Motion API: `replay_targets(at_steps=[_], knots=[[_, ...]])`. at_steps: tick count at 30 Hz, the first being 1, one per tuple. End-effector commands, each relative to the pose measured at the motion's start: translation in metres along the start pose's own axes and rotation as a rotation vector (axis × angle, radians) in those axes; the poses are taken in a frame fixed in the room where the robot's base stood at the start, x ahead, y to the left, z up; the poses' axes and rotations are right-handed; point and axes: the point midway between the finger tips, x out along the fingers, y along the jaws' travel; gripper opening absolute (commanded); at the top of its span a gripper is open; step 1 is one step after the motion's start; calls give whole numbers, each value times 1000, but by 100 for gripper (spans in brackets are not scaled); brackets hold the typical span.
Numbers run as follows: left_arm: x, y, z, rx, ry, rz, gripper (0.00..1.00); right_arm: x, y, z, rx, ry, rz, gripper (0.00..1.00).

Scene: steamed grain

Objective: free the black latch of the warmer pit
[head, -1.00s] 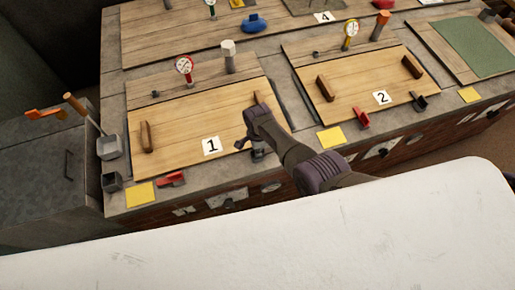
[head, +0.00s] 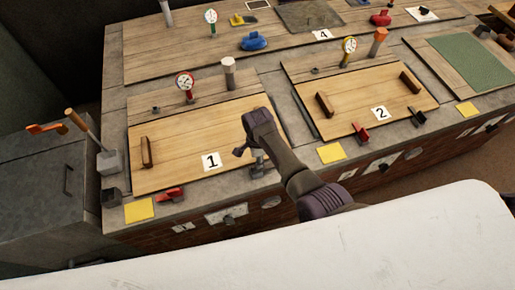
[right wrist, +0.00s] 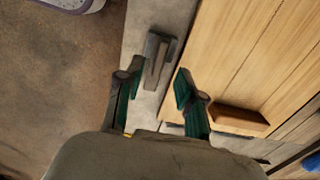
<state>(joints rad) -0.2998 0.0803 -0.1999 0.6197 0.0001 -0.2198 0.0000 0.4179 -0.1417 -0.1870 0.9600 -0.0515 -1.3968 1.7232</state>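Pit lid 1 (head: 180,172) and pit lid 2 (head: 350,108) are wooden and lie flat on the counter. A dark grey latch (right wrist: 157,62) stands at the front right corner of lid 1, beside the lid's edge in the right wrist view. My right gripper (right wrist: 156,78) is open, with a finger on each side of that latch; contact cannot be told. In the head view my right gripper (head: 250,155) partly hides it. Another black latch (head: 417,115) stands at lid 2's front right. Gauges stand behind lid 1 (head: 185,82) and lid 2 (head: 349,46); their readings are too small. My left gripper is not in view.
Red latches stand at the front left of lid 1 (head: 168,194) and lid 2 (head: 361,132). Lid 1 has a wooden handle (head: 146,151). A grey cabinet (head: 45,190) with tools stands left. Yellow squares (head: 139,210) lie along the counter's front edge.

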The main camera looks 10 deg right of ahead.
Motion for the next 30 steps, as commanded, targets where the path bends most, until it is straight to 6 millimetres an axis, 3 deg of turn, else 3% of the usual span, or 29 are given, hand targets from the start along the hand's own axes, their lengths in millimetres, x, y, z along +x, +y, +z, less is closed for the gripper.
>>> replay_targets(at_steps=[6, 12, 30], knots=[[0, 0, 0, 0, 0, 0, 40, -40, 0, 0, 1, -1, -3, 38], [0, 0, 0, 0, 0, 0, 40, -61, 0, 0, 1, 0, 1, 38], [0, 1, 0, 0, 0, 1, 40, -64, 0, 0, 1, 0, 1, 38]])
